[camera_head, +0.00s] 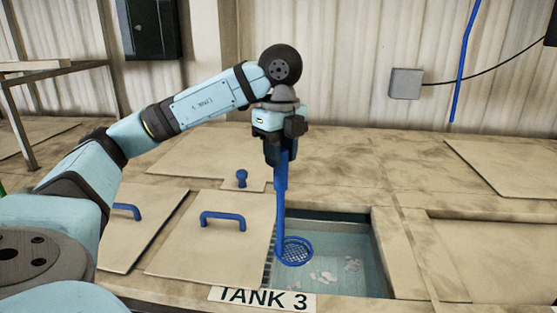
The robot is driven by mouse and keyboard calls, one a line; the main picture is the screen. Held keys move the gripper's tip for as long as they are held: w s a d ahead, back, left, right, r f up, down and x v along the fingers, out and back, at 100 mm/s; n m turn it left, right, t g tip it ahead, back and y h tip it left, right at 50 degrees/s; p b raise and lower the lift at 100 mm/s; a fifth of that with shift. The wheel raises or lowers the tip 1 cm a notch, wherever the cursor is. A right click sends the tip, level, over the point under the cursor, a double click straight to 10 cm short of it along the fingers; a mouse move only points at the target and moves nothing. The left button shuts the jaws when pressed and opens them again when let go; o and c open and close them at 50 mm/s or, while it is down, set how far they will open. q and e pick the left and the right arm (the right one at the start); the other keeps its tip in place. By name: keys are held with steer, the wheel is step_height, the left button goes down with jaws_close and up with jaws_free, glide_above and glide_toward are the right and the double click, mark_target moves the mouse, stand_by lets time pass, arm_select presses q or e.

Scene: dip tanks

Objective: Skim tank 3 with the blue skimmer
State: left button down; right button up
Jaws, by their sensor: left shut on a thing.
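My left gripper (282,155) points down over tank 3 and is shut on the blue skimmer (281,203) by its handle. The skimmer hangs close to upright, with its round mesh head (295,251) low in the tank, at or in the water near the left wall. Whether the head is under the surface I cannot tell. Tank 3 (330,214) is open, with pale bits (324,277) in the water to the right of the head. The sign "TANK 3" (262,299) is on its front edge. My right gripper is not in view.
A lid with a blue handle (208,245) lies left of the opening, with another lid (135,240) beyond it. A small blue knob (241,178) stands behind. A blue hose (465,62) hangs at the wall by a grey box (405,83).

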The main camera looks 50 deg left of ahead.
mark_target(281, 220)
arm_select(q)
steer(key=shift+w+a, duration=0.25)
steer(key=shift+w, duration=0.05)
steer(key=shift+f+b, duration=0.85)
steer(key=shift+f, duration=0.1)
step_height(281, 220, down, 13)
steer(key=b, duration=0.9)
steer(key=shift+f, duration=0.1)
steer(key=shift+f+b, duration=0.7)
steer(key=shift+f, duration=0.2)
